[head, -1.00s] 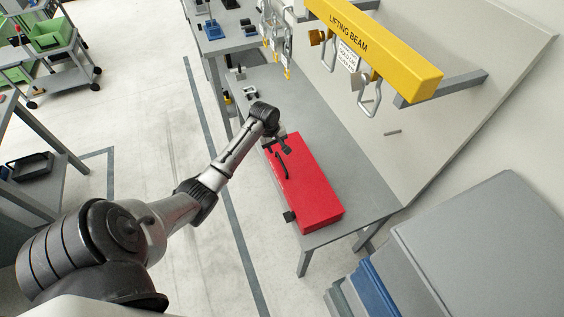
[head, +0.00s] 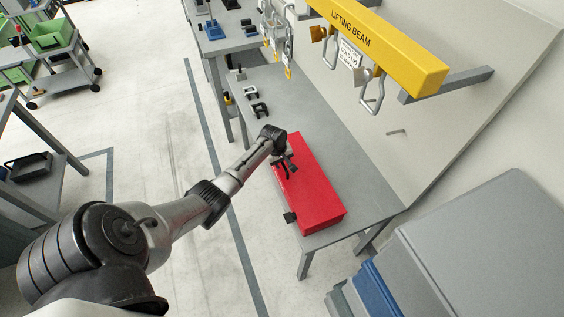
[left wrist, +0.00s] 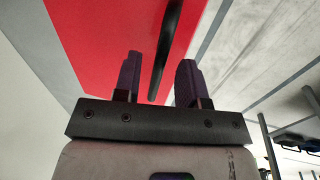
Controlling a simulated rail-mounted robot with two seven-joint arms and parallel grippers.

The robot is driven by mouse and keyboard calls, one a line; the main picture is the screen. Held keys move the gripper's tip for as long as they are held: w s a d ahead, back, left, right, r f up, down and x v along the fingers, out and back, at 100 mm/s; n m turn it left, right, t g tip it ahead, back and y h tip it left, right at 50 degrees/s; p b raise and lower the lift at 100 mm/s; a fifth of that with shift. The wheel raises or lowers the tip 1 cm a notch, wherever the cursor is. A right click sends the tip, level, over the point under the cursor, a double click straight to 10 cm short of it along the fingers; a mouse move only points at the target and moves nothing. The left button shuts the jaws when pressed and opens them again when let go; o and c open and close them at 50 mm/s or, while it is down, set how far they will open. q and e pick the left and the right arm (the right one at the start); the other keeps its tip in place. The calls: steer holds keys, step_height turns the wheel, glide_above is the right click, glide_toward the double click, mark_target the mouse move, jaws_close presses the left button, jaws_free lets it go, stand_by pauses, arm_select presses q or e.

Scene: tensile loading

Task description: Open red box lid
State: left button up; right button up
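The red box (head: 316,196) lies on the grey bench in the head view, its lid shut as far as I see. Its red surface (left wrist: 100,45) fills the upper left of the left wrist view. A black bar handle (left wrist: 163,55) on it shows between the fingers there. My left gripper (left wrist: 157,78) is open, with one finger on each side of the handle's end, and I see no grip on it. In the head view my left gripper (head: 286,168) is over the far part of the box and hides part of the handle. My right gripper is not in view.
A yellow lifting beam (head: 385,48) with hanging shackles is above the bench at the back. Small black clamps (head: 259,109) lie on the bench beyond the box. A black latch (head: 290,217) sticks out at the box's near left side. Grey and blue bins stand at lower right.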

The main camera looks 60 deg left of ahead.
arm_select(q)
jaws_close()
stand_by(0.3)
stand_by(0.3)
